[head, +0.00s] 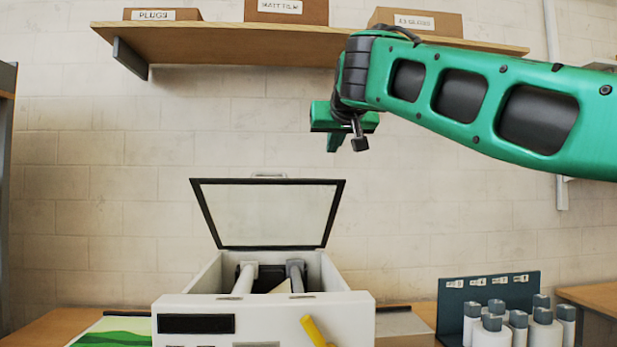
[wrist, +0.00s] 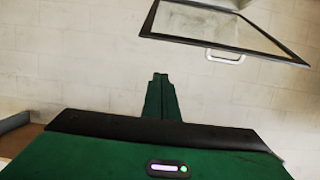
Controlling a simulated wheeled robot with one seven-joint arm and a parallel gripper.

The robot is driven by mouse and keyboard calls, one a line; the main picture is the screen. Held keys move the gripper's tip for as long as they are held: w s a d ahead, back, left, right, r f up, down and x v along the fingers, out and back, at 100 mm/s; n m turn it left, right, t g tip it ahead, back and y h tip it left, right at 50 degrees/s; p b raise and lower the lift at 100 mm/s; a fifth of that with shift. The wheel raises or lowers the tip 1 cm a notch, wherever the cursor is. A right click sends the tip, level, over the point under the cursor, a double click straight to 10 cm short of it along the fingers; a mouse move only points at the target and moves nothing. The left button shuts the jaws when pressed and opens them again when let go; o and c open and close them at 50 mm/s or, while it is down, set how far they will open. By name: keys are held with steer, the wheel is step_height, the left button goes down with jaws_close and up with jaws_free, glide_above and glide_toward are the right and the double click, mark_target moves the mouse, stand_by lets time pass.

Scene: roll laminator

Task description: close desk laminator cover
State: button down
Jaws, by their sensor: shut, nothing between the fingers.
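The desk laminator (head: 265,312) is a white box with rollers showing inside its open top. Its cover (head: 268,215), a clear panel in a dark frame, stands raised at the back of the box. In the wrist view the cover (wrist: 225,25) is at the upper right, with a pale handle (wrist: 225,56) on its edge. My gripper (head: 334,142) is above and to the right of the cover's top edge, apart from it. In the wrist view my green gripper (wrist: 160,80) has its fingers together and empty, to the left of the handle.
A wooden shelf (head: 300,45) with labelled boxes runs along the wall above. A yellow lever (head: 315,330) is on the laminator's front. Several white rolls with grey caps (head: 520,325) stand at the right before a dark rack. The wall area right of the cover is clear.

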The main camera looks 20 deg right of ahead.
steer(key=shift+a, duration=0.2)
steer(key=x, duration=1)
steer(key=shift+w+f, duration=0.1)
steer(key=shift+s+a+f, duration=0.2)
steer(key=shift+s+f, duration=0.45)
steer(key=shift+f, duration=0.1)
steer(key=shift+s+a+f, duration=0.15)
steer(key=shift+s+f, duration=0.5)
steer(key=shift+f, duration=0.1)
